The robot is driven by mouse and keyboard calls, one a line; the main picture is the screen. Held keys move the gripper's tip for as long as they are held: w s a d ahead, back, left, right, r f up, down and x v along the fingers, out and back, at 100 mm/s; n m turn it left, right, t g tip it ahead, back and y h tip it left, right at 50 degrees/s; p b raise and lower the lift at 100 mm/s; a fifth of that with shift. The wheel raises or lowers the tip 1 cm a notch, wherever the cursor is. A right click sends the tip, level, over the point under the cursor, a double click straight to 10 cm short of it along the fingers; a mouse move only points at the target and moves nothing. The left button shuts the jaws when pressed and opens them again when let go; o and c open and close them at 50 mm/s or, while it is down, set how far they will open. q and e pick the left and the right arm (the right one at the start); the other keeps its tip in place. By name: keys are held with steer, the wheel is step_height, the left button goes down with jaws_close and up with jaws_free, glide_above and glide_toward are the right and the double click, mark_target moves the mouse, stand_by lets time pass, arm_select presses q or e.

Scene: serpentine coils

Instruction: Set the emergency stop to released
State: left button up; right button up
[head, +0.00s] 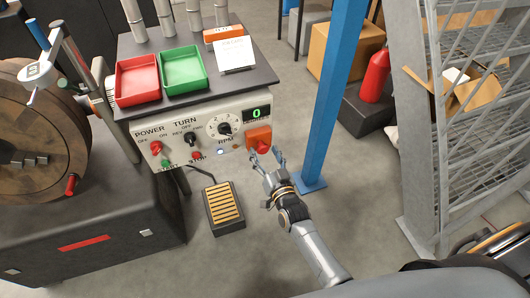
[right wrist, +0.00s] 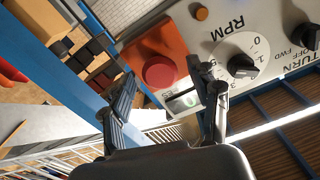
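The emergency stop is a red mushroom button (right wrist: 158,72) on an orange box. In the head view, the orange box (head: 259,136) sits at the right end of the machine's control panel (head: 222,108). My right gripper (head: 266,154) is open just in front of the box and hides part of the button. In the right wrist view, its two fingers (right wrist: 162,74) are spread, with the button between and beyond their tips. I see no contact with the button. My left gripper is not in view.
The panel also has an RPM dial (head: 224,128), a green display (head: 257,113), and several switches. A blue post (head: 335,95) stands right of my gripper. A foot pedal (head: 224,208) lies on the floor. A metal rack (head: 440,130) stands at right.

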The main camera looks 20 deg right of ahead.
steer(key=shift+s+f, duration=0.1)
steer(key=shift+s, duration=0.05)
steer(key=s, duration=1.1)
steer(key=shift+s+d, duration=0.2)
steer(key=shift+s, duration=0.15)
